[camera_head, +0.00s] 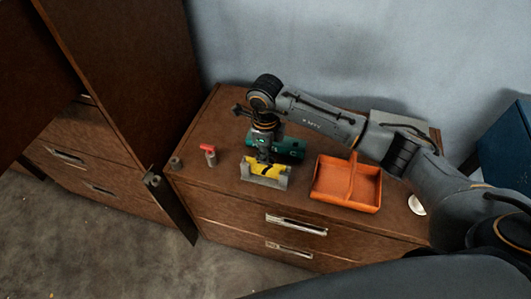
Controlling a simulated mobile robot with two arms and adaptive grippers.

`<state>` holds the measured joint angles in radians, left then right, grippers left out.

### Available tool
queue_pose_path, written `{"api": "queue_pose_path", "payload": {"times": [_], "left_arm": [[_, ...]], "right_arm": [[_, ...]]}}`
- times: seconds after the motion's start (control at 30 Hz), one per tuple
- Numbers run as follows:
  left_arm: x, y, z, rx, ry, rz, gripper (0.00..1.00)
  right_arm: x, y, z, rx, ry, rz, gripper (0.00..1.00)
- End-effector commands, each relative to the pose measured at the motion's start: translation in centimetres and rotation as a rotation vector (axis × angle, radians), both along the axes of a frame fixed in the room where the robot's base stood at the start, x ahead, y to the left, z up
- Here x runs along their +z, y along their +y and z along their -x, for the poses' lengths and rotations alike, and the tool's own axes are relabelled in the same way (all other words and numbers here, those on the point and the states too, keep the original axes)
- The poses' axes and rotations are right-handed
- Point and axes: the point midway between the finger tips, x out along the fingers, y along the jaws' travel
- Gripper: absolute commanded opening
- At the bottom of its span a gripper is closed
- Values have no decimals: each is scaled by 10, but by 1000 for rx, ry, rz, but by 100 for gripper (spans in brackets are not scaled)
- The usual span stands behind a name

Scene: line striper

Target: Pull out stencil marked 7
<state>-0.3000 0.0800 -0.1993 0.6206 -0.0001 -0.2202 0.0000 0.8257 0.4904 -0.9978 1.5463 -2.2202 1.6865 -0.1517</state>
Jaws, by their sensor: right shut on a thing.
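A yellow stencil (260,166) with dark marks stands in a grey holder (276,183) on top of the brown cabinet. The number on the stencil is too small to read. My right gripper (264,160) comes down from above and is shut on the yellow stencil. The stencil's lower part is hidden by the holder's front. My left gripper is not in view.
An orange divided tray (345,206) stands right of the holder. A green object (290,148) lies behind it. A red-topped item (209,154) and a small grey one (176,162) are at the left. The cabinet's front edge is close.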

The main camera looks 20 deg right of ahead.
Motion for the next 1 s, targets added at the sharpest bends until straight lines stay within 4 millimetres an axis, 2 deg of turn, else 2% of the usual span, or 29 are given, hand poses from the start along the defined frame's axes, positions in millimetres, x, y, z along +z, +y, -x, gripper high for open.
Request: {"api": "queue_pose_path", "payload": {"times": [0.63, 1.0], "left_arm": [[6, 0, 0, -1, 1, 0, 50], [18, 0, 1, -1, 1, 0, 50]], "right_arm": [[12, 0, 0, 0, -1, 1, 0], [31, 0, 0, 0, -1, 1, 0]]}}
